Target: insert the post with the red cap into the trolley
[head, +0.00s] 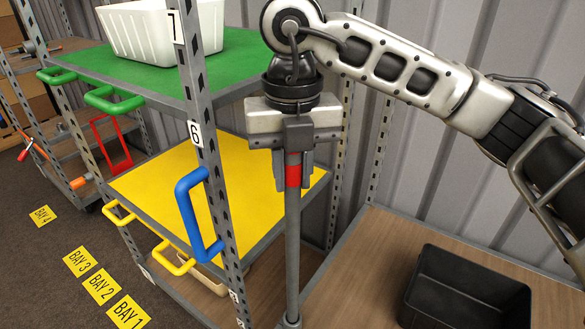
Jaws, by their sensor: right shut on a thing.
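The post (292,230) is a grey upright bar with a red section near its upper end. My right gripper (293,160), whose arm comes in from the right, is shut on the post around its upper end and partly hides it. The post stands close to vertical. Its lower end is at the bottom edge of the head view, by the grey front corner of a low wooden deck (345,262), which may be the trolley. I cannot tell whether the post is in a socket there. My left gripper is not in view.
A grey rack with a green shelf (235,65) and a yellow shelf (160,185) stands left of the post; its blue handle (185,215) juts out. A white bin (150,35) is on the green shelf. A black bin (470,285) sits on the wooden deck. Dark floor lies left.

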